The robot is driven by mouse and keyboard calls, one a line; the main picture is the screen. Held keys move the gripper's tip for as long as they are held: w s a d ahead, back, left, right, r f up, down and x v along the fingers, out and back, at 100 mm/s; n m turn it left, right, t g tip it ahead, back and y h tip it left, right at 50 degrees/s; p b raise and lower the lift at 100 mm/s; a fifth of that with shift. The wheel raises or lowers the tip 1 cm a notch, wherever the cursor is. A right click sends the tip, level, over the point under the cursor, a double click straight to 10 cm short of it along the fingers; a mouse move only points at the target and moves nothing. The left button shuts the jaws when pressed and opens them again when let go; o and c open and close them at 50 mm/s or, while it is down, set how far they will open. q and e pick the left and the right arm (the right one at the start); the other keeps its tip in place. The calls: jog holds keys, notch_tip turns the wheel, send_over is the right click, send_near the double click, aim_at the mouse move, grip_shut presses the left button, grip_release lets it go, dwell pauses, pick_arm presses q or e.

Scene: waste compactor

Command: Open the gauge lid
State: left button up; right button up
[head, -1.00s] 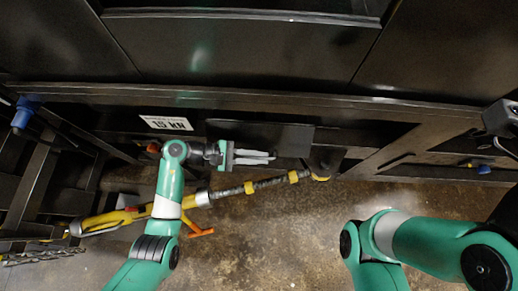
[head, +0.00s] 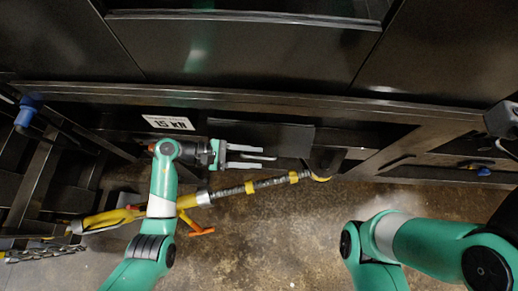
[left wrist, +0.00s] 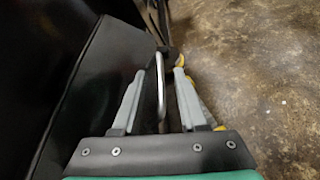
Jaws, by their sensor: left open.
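The gauge lid appears to be the flat black panel (head: 275,136) under the dark machine's edge, right of a "15 KN" label. It fills the left of the left wrist view (left wrist: 95,85). A thin metal handle (left wrist: 161,92) runs along its edge. My left gripper (head: 263,157) is at the panel's lower edge, fingers pointing right. It is open, with a finger on each side of the handle in the left wrist view (left wrist: 167,68). I cannot tell whether either finger touches it. My right gripper is out of view; only my right arm shows.
The "15 KN" label (head: 168,122) is left of the panel. A yellow-and-grey hose or tool (head: 232,191) lies below the gripper, with an orange handle (head: 201,232) nearby. A blue part (head: 27,108) is at the far left. Bare floor (head: 270,240) lies between my arms.

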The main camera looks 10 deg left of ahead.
pick_arm(q)
jog(key=v, duration=0.9)
jog(key=shift+a+p, duration=0.2)
jog(key=shift+p, duration=0.2)
jog(key=shift+r, duration=0.1)
